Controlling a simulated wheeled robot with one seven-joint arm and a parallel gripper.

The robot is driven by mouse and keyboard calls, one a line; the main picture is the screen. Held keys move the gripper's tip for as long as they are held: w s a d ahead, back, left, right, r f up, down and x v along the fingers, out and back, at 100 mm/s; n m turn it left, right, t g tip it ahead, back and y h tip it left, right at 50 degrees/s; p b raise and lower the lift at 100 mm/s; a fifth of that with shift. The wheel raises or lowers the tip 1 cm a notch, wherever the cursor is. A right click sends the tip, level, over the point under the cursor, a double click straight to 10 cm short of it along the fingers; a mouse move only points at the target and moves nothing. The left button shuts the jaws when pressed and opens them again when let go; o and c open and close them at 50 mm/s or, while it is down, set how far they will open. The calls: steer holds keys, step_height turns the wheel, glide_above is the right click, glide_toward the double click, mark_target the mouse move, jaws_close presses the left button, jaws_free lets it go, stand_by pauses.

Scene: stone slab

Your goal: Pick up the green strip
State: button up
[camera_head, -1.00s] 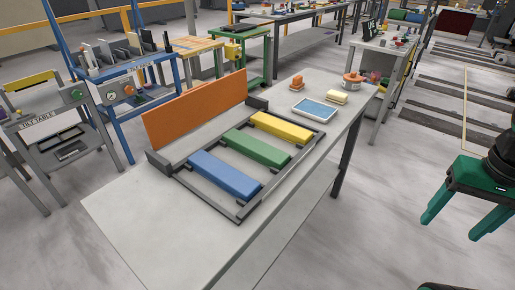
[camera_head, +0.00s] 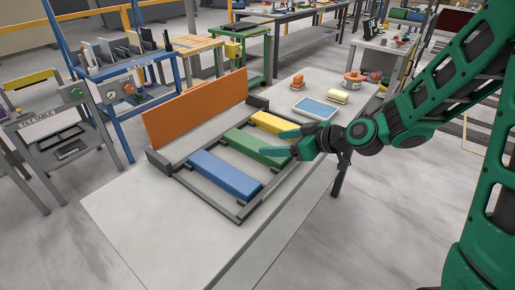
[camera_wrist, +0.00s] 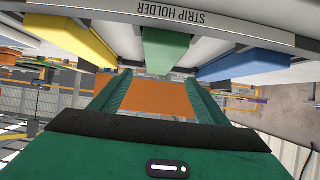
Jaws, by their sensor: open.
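The green strip (camera_head: 248,146) lies in the dark strip holder (camera_head: 215,208) on the grey table, between the blue strip (camera_head: 225,174) and the yellow strip (camera_head: 270,123). My gripper (camera_head: 274,142) is open and empty. In the head view its fingers overlap the right end of the green strip; whether they touch it cannot be told. In the wrist view the green strip (camera_wrist: 166,52) shows end-on beyond the fingers (camera_wrist: 158,84), close to the middle. The blue strip (camera_wrist: 235,65) is at right and the yellow strip (camera_wrist: 82,42) at left. My gripper hides part of the green strip's right end.
An orange panel (camera_head: 196,108) stands upright behind the holder. The front left of the table (camera_head: 130,215) is clear.

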mark_target(255, 143)
steer(key=x, duration=1)
steer(key=shift+w+f, duration=0.1)
steer(key=shift+f, duration=0.05)
steer(key=c, duration=1.5)
steer(key=shift+o, duration=0.2)
